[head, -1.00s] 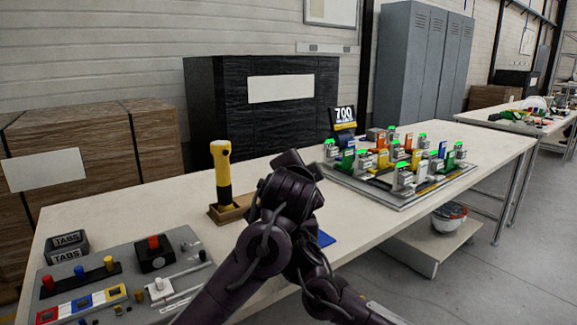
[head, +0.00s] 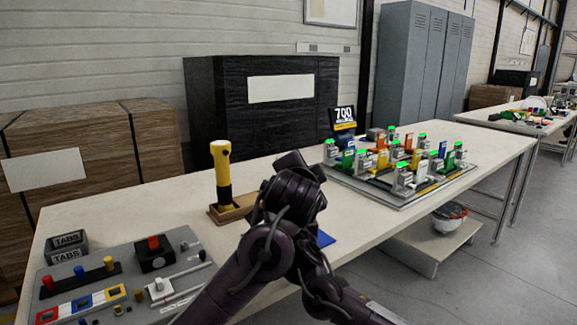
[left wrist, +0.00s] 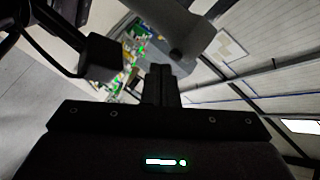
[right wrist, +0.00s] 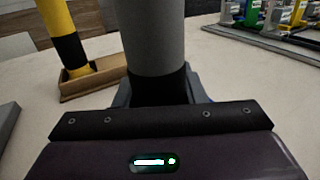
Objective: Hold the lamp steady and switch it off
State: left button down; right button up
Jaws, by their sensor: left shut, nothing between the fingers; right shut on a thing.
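A grey cylinder with a dark lower part (right wrist: 156,35), probably the lamp, stands between the fingers of my right gripper (right wrist: 158,92), which is shut on it in the right wrist view. In the head view my arms hide it. My left gripper (left wrist: 160,85) is shut and empty in the left wrist view. A grey shape with a dark round knob (left wrist: 170,25) lies just beyond its fingertips; I cannot tell whether they touch. A yellow and black torch (head: 222,165) stands upright in a wooden holder (head: 232,211), also visible in the right wrist view (right wrist: 68,48).
A grey panel with knobs and sliders (head: 130,277) lies at the left of the white table (head: 130,212). A grey board (head: 405,203) with several coloured parts is at the right. A blue patch (head: 325,239) shows beside my arms.

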pick_arm(q)
jog(key=s+d, duration=0.1)
jog(key=s, duration=0.1)
jog(key=s+d, duration=0.2)
jog(key=shift+s+d, duration=0.2)
jog(key=shift+s, duration=0.15)
pick_arm(e)
jog(key=o, duration=1.2)
